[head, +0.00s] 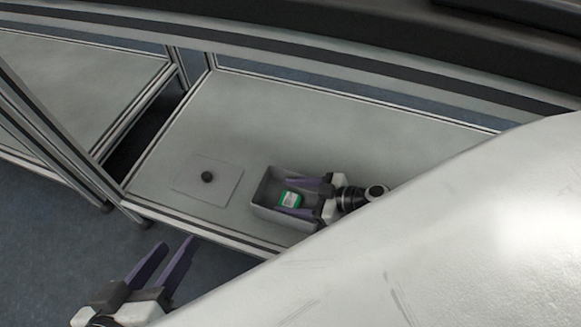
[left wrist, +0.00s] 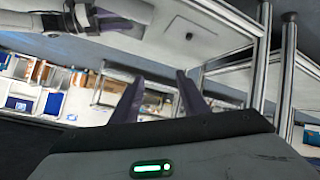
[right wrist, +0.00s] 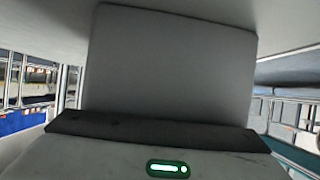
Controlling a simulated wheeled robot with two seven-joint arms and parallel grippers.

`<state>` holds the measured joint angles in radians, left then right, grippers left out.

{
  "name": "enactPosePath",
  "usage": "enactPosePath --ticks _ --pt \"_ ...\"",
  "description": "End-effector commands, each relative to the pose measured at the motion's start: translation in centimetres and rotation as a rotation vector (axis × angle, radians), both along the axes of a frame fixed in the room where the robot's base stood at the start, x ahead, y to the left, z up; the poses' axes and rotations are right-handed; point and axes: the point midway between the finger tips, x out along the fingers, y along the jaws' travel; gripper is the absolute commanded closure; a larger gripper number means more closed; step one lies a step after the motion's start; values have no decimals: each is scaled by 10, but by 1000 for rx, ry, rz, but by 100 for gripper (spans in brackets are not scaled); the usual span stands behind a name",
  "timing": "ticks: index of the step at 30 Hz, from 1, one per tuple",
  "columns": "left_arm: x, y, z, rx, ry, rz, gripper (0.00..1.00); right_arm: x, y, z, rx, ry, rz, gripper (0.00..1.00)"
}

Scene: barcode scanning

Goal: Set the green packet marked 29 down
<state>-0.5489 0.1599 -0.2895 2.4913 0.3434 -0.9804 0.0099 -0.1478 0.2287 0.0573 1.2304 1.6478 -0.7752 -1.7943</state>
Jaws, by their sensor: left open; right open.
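The green packet (head: 291,199) with a white label lies inside the grey open box (head: 257,203) on the table in the head view; its number is too small to read. My right gripper (head: 277,194) reaches into the box from the right, its purple fingers open on either side of the packet. In the right wrist view a plain grey surface fills the middle, and neither packet nor fingers show. My left gripper (head: 178,242) is open and empty in front of the table, away from the box; its fingers also show in the left wrist view (left wrist: 158,85).
A thin light plate (head: 225,184) with a small round black thing (head: 207,177) lies left of the box. The rest of the grey tabletop (head: 300,125) is clear. My large pale body part hides the lower right. Another table (head: 75,75) stands at the left.

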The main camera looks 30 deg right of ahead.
Motion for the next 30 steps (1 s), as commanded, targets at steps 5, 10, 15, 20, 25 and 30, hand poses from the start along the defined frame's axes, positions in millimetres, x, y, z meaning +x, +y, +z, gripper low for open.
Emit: enactPosePath --ticks 5,10,15,20,25,30 --pt "0 0 0 0 0 0 59 -1 0 12 -4 -1 5 38" --pt "0 3 5 21 6 2 59 -28 -24 30 -4 3 0 38" --pt "-1 7 -7 57 36 3 59 -54 -47 46 -2 4 0 38" --pt "-3 10 -16 80 58 2 59 -71 -62 58 -2 1 1 38" --pt "-3 12 -20 94 67 4 59 -80 -71 63 -1 -1 0 38" --pt "-2 13 -20 96 65 4 59 -81 -72 64 0 -1 1 38"
